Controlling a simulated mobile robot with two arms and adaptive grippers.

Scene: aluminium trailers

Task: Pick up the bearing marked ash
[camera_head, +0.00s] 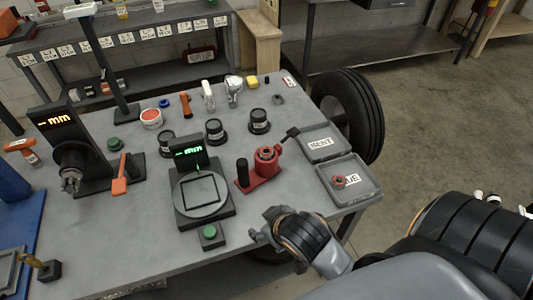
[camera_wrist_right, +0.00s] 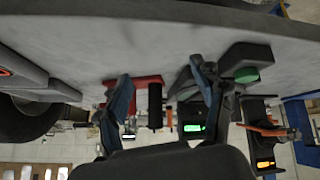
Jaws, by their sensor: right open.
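No bearing with a readable "ash" mark shows. Three black round pieces with small pale labels, left (camera_head: 166,143), middle (camera_head: 214,131) and right (camera_head: 259,121), stand mid-table; their lettering is too small to read. A small grey ring-like piece (camera_head: 278,99) lies farther back. A small red round piece (camera_head: 339,181) lies in the near grey tray (camera_head: 366,190). My right gripper (camera_head: 265,226) is open and empty at the table's front edge, clear of these pieces. In the right wrist view its two fingers (camera_wrist_right: 162,90) are spread. My left gripper does not show.
A tray marked "BENT" (camera_head: 322,143) is farther right. A measuring machine (camera_head: 72,155) stands left.

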